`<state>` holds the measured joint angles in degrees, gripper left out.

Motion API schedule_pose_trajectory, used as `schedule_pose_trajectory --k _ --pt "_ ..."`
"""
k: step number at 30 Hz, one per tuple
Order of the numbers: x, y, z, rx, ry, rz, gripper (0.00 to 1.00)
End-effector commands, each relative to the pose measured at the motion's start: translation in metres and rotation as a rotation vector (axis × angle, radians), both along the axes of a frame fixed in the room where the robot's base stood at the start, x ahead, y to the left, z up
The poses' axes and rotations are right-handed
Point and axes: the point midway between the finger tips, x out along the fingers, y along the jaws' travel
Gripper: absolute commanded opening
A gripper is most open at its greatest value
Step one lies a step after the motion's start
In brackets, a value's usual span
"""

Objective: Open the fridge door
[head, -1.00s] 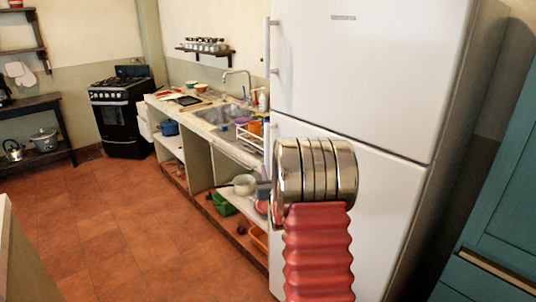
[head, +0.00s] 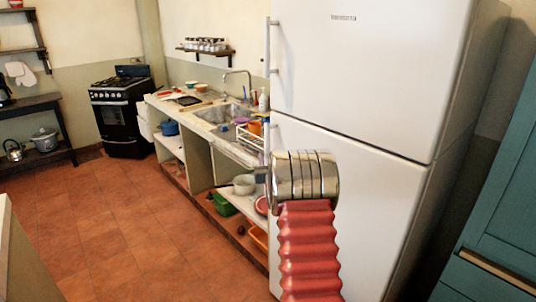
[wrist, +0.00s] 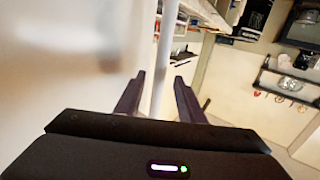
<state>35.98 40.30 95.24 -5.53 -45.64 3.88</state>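The white fridge has an upper door (head: 365,75) and a lower door (head: 365,210), both shut. A vertical bar handle (head: 268,45) runs along the left edge of the upper door. The lower door's handle is mostly hidden by my arm in the head view. In the wrist view my gripper (wrist: 159,97) is open, with one dark finger on each side of a pale vertical handle bar (wrist: 161,70). A gap shows between the bar and each finger. The bar appears to be the lower door's handle. In the head view my gripper is mostly hidden behind my wrist.
A counter with a sink (head: 222,113) and open shelves stands directly left of the fridge. A black stove (head: 122,115) is farther back. A teal cabinet (head: 505,215) stands at the right. Tiled floor (head: 120,220) is free at the left.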

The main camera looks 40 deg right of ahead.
Motion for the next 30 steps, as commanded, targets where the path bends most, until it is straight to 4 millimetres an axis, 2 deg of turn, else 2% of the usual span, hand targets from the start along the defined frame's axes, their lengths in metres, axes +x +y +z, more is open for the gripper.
schedule_pose_trajectory --k 6,12,23,30 --pt "0.021 -0.013 0.000 -0.001 -0.002 0.000 0.36" --pt "0.034 -0.021 0.000 -0.001 -0.001 0.000 0.36" --pt "0.037 -0.024 0.000 0.000 0.000 -0.001 0.36" --pt "0.036 -0.024 0.000 0.000 0.000 -0.001 0.21"
